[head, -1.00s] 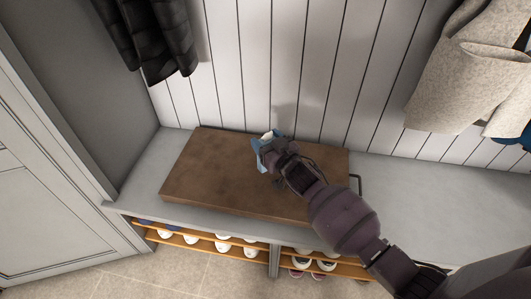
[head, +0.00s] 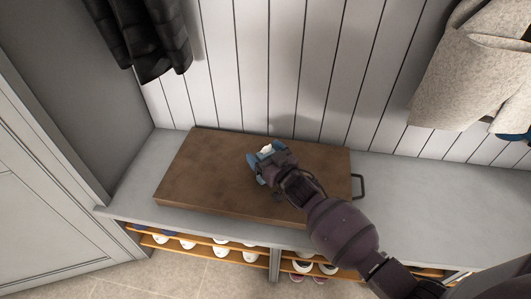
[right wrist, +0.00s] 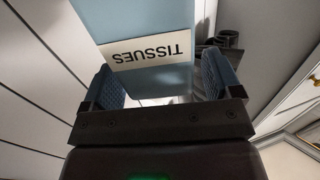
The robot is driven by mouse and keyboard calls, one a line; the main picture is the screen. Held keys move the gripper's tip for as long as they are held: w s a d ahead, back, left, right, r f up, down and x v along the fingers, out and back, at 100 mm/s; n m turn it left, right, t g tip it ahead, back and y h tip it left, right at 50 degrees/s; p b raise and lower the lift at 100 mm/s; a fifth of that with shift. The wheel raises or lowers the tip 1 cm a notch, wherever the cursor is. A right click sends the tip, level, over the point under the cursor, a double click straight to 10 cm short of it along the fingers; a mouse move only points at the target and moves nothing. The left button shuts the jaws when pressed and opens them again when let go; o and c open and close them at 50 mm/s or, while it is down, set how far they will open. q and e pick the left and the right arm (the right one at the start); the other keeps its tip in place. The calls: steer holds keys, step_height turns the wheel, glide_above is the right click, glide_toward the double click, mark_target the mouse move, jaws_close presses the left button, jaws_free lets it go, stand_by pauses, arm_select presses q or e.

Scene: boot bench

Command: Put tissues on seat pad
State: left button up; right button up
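The tissues (head: 254,160) are a light blue box with a white tuft on top, over the back middle of the brown seat pad (head: 215,165). In the right wrist view the box (right wrist: 150,22) carries a white label reading TISSUES and sits between the two blue finger pads. My right gripper (head: 262,165) is shut on the box and hides part of it. I cannot tell whether the box touches the pad. My left gripper is not in view.
The pad lies on a grey bench (head: 430,195) with shoe shelves (head: 200,243) below. A dark handle (head: 361,186) stands at the pad's right edge. A dark jacket (head: 150,35) and a beige coat (head: 460,75) hang above. The pad's left part is clear.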

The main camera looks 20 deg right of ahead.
steer(key=shift+s+r, duration=0.1)
steer(key=shift+r, duration=0.15)
steer(key=shift+s+d, duration=0.1)
steer(key=shift+s, duration=0.25)
arm_select(q)
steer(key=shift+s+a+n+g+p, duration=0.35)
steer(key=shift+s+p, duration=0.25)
steer(key=shift+p, duration=0.85)
arm_select(e)
steer(key=s+d, duration=0.1)
steer(key=s, duration=1)
steer(key=shift+d+r, duration=0.15)
steer(key=shift+d, duration=0.25)
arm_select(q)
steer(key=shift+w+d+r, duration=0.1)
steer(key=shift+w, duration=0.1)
arm_select(e)
steer(key=s+g+h, duration=0.2)
steer(key=s+g, duration=0.5)
steer(key=s, duration=2.6)
steer(key=shift+d+f+n, duration=0.2)
steer(key=shift+d+n, duration=0.15)
steer(key=shift+n, duration=0.05)
